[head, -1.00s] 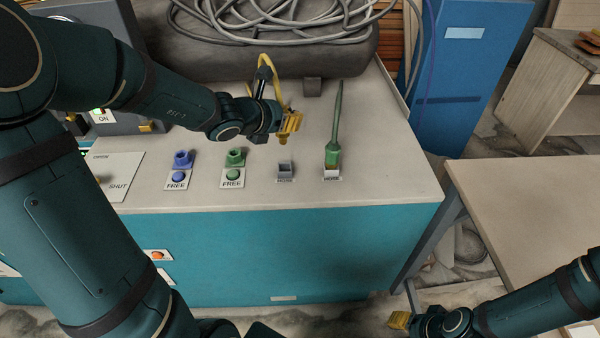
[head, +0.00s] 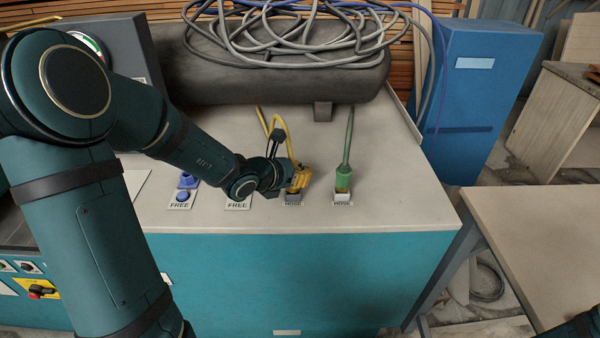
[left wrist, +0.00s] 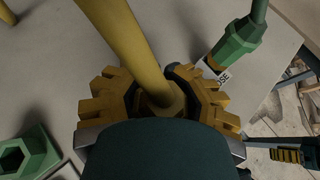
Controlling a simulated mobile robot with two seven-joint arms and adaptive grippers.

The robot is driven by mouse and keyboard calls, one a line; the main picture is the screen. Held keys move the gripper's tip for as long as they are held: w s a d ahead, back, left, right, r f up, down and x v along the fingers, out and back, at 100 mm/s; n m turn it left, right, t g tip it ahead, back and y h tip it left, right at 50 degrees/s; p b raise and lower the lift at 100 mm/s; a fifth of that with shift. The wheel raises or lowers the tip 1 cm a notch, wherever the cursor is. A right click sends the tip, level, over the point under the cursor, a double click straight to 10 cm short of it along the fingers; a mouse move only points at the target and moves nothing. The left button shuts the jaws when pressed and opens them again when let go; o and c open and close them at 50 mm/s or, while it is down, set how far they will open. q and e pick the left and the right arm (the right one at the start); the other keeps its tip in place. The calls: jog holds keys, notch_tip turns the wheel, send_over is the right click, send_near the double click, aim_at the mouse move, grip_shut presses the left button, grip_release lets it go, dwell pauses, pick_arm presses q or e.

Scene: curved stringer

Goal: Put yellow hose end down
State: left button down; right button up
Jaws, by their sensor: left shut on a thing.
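My left gripper (head: 299,180) is shut on the yellow hose end, at the left grey HOSE holder (head: 293,198) on the bench top. The yellow hose (head: 284,132) runs up and back from it. In the left wrist view the yellow hose (left wrist: 122,35) enters between the ridged yellow fingers (left wrist: 155,100), around its hexagonal end (left wrist: 160,105). The tip is hidden, so I cannot tell if it sits inside the holder. The green hose end (head: 343,178) stands upright in the right HOSE holder (head: 343,198). My right gripper (left wrist: 288,156) shows small at the wrist view's lower right, its opening unclear.
A blue socket (head: 187,180) marked FREE stands left on the bench top (head: 390,215). A green socket (left wrist: 25,155) is beside my left gripper. A dark tank (head: 270,80) with coiled grey hose lies behind. Bare bench top is free right of the green hose.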

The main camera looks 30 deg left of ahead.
pick_arm(q)
jog(key=shift+f, duration=0.2)
jog(key=c, duration=0.9)
grip_release()
jog(key=shift+o, duration=0.2)
jog(key=shift+r, duration=0.1)
jog(key=shift+s+a+r, duration=0.1)
jog(key=shift+s+r, duration=0.1)
jog(key=shift+r, duration=0.1)
jog(key=p+v, duration=0.3)
jog(key=v, duration=0.8)
jog(key=shift+s+p, duration=0.25)
jog(key=shift+p, duration=0.1)
